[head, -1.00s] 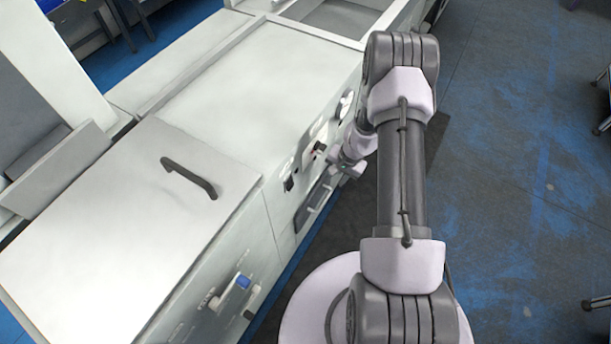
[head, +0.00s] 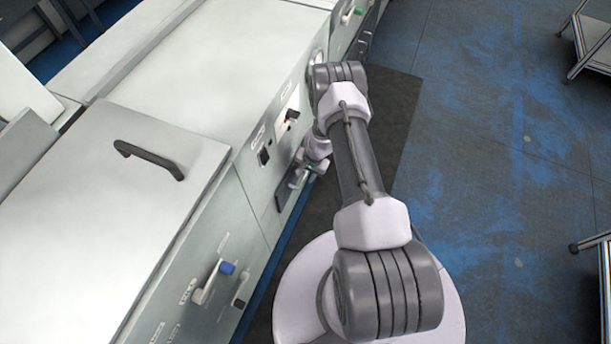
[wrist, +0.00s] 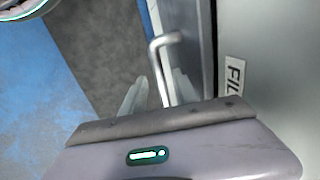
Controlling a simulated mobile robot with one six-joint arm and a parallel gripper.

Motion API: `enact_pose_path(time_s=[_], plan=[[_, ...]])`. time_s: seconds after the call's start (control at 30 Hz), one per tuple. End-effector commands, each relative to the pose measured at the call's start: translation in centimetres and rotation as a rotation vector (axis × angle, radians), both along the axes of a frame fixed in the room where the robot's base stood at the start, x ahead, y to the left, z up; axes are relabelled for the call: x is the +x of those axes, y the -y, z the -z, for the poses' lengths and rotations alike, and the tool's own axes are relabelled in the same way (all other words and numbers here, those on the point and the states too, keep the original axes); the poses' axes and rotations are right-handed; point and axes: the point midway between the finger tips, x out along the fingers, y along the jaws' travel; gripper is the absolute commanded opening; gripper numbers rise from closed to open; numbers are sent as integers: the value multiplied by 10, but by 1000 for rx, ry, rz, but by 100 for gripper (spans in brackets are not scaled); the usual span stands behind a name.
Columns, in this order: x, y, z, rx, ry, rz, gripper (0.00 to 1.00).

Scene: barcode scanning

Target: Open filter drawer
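The filter drawer (wrist: 193,35) is a dark panel low on the side of the white machine, partly seen at the top in the wrist view. Its pale bar handle (wrist: 157,68) stands out from the panel. A label starting with "FIL" (wrist: 234,75) is beside it. My gripper (wrist: 158,92) is open, with one fingertip on each side of the handle; I cannot tell whether either touches it. The handle's lower end is hidden behind my gripper body. In the head view my gripper (head: 302,176) is at the drawer's dark front (head: 283,196), which looks closed.
The white machine (head: 215,85) fills the left, with a dark lid handle (head: 148,159) on top. Open floor (head: 490,170) lies to the right, with a metal-framed stand (head: 590,45) beyond.

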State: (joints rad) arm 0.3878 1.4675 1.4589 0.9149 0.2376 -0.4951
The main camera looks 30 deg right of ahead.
Motion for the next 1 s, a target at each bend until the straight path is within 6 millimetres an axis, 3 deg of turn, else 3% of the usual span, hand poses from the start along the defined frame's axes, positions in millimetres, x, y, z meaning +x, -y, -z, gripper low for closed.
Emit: enact_pose_path(time_s=[0.2,0.37,0.4,1.0], plan=[[0,0,-1,0,0,0,34],[0,0,-1,0,0,0,3],[0,0,-1,0,0,0,0],[0,0,-1,0,0,0,0]])
